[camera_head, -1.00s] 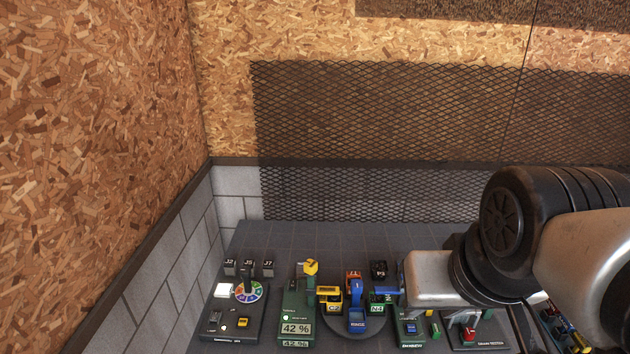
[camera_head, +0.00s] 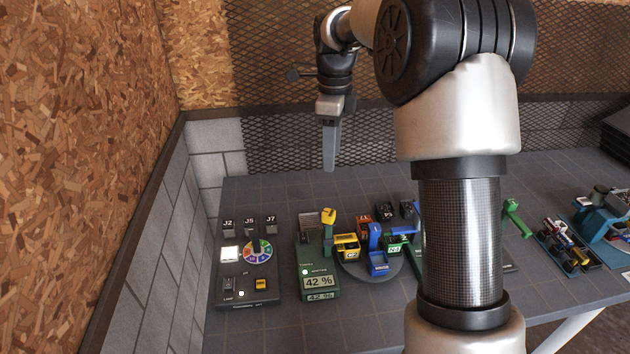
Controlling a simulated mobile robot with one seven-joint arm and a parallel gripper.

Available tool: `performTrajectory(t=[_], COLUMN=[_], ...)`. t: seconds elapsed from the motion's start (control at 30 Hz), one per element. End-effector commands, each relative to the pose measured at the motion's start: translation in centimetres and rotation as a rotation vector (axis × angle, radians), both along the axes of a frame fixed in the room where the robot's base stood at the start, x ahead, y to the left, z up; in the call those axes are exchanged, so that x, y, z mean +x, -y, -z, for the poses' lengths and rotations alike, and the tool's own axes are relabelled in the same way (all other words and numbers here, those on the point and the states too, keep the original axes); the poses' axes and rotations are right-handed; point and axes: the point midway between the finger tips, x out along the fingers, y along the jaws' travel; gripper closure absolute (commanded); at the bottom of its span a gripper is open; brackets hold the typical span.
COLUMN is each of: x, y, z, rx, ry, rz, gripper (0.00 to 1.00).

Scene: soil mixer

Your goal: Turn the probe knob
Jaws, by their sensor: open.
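A dark panel (camera_head: 249,287) with a coloured dial (camera_head: 258,250) lies left of the meter. A round dark stand (camera_head: 362,271) with yellow, blue and green labelled parts stands right of it. Black mesh (camera_head: 285,138) stands behind.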

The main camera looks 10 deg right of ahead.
Motion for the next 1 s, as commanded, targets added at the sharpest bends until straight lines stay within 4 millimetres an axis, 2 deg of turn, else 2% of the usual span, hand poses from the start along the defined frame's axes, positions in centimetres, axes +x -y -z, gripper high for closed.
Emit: performTrajectory(t=[0.03,0.13,0.27,0.37,0.8,1.0], x=[0.7,1.4,1.5,1.4,1.4,1.4], y=[0.1,0.1,0.1,0.0,0.1,0.1], z=[1.1,2.1,3.3,4.9,14.4,17.7], rx=[0.004,0.007,0.008,0.009,0.009,0.008], ry=[-0.014,-0.025,-0.031,-0.033,-0.033,-0.031], rz=[0.051,0.116,0.138,0.137,0.135,0.134], gripper=[0.55,0.55,0.55,0.55,0.55,0.55])
